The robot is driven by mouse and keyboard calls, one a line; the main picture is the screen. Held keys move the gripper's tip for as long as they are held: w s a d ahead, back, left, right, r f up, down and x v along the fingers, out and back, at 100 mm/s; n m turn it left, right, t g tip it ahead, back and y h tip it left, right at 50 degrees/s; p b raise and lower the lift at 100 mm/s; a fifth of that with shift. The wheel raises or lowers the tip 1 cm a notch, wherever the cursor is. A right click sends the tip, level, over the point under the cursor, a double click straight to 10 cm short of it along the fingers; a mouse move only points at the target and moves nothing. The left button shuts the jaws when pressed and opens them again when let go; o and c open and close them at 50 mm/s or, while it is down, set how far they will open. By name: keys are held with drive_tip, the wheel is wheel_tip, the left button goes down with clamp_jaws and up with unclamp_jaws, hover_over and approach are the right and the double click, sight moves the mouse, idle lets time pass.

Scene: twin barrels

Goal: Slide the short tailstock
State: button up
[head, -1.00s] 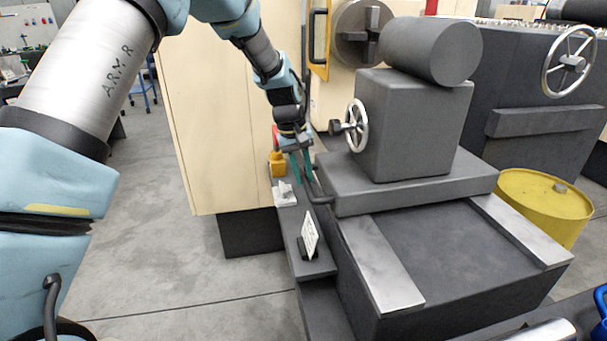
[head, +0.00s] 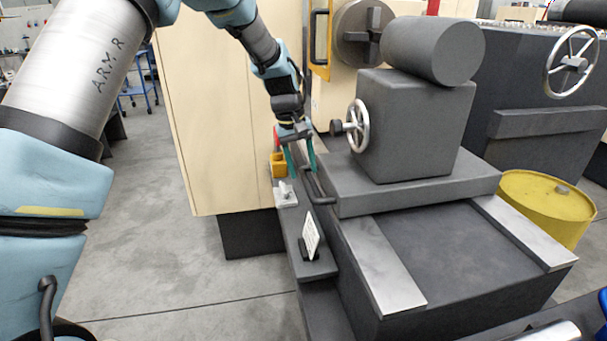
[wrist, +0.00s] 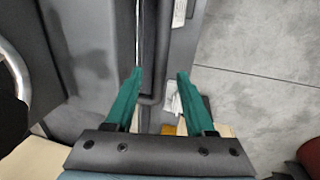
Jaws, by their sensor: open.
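The tailstock (head: 415,128) is a dark grey block with a thick cylinder on top and a flat base plate (head: 410,187), sitting on the lathe bed's pale rails. A handwheel (head: 357,126) is on its left face. A dark bar handle (head: 318,190) runs along the left side of the base. My gripper (head: 301,165) is open, its green fingers pointing down beside the base's left side, at the handle. In the wrist view my gripper (wrist: 160,73) has its fingers apart, with the dark bar handle (wrist: 150,85) between them. I cannot tell whether either finger touches it.
A side ledge (head: 318,263) left of the bed holds a small white sign (head: 311,232), a pale grey piece (head: 285,195) and a yellow block (head: 278,165). A yellow barrel (head: 548,203) stands at the right. The bed's near end (head: 440,255) is clear.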

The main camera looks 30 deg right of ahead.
wheel_tip(320, 180, up, 8)
drive_tip(key=a+b, duration=0.1)
drive_tip(key=shift+w+a+r, duration=0.2)
drive_tip(key=shift+w+a, duration=0.1)
idle(0.3)
drive_tip(key=w+a+f+n+t, duration=0.1)
drive_tip(key=w+a, duration=0.1)
drive_tip(key=a, duration=1.1)
drive_tip(key=w+a+f+n+t, duration=0.1)
drive_tip(key=w+a, duration=0.1)
drive_tip(key=a, duration=1)
drive_tip(key=s+a+f, duration=0.1)
drive_tip(key=s+a, duration=0.2)
drive_tip(key=a, duration=0.3)
drive_tip(key=s+a+f+y, duration=0.1)
drive_tip(key=s+a, duration=0.2)
drive_tip(key=a, duration=0.3)
drive_tip(key=s+a+f+n, duration=0.1)
drive_tip(key=s+a, duration=0.3)
drive_tip(key=a, duration=0.3)
drive_tip(key=shift+f+y, duration=0.2)
drive_tip(key=shift+y, duration=0.2)
drive_tip(key=shift+a, duration=0.1)
